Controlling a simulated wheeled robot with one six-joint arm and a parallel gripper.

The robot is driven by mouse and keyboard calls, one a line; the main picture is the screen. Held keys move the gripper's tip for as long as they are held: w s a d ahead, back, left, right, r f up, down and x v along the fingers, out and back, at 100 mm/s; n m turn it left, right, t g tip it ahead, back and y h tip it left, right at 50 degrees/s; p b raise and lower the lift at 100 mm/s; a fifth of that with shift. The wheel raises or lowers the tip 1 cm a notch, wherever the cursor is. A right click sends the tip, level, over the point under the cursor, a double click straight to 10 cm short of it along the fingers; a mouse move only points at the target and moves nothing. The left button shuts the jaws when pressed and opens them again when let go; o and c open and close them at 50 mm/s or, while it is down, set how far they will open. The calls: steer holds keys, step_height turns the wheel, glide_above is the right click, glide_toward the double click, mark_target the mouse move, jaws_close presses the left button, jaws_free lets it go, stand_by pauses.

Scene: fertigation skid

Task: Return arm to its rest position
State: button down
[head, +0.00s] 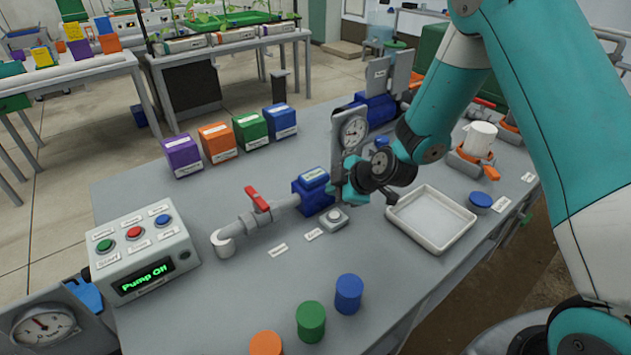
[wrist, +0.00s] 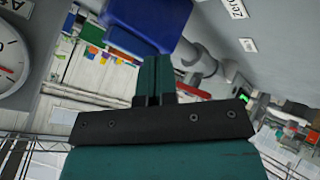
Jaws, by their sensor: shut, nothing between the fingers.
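My gripper (head: 338,191) is at the end of my teal arm, low over the middle of the grey bench. It is beside the blue block (head: 314,190) on the pipe and in front of the gauge post. In the wrist view my gripper's fingers (wrist: 153,78) are together with nothing between them. The blue block (wrist: 150,22) shows beyond the fingertips there. A small grey base with a round button (head: 334,218) sits just below my gripper. My arm reaches in from the upper right, bent at the elbow.
A gauge (head: 353,131) stands right behind my gripper; its dial (wrist: 12,60) shows in the wrist view. A white tray (head: 432,219) lies to the right. A red-handled valve (head: 258,199) and a control box reading "Pump Off" (head: 143,254) are left. Colored cylinders stand at the front.

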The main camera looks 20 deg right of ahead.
steer(key=s+a+r+m+g+y, duration=0.1)
steer(key=s+a+r+m+g, duration=0.15)
steer(key=s+r, duration=0.35)
steer(key=s+a+r+m+g, duration=0.1)
steer(key=s+a+r, duration=0.25)
steer(key=r, duration=0.35)
steer(key=s+d+r+m+g+h, duration=0.1)
steer(key=s+r, duration=0.3)
steer(key=s, duration=0.6)
steer(key=s+r+m+g+h, duration=0.1)
steer(key=s+r+m+g, duration=0.2)
steer(key=s, duration=0.8)
steer(key=shift+d+r+m, duration=0.35)
steer(key=shift+r+m, duration=0.3)
steer(key=shift+r, duration=0.3)
steer(key=c, duration=1.8)
jaws_free()
steer(key=shift+c, duration=0.2)
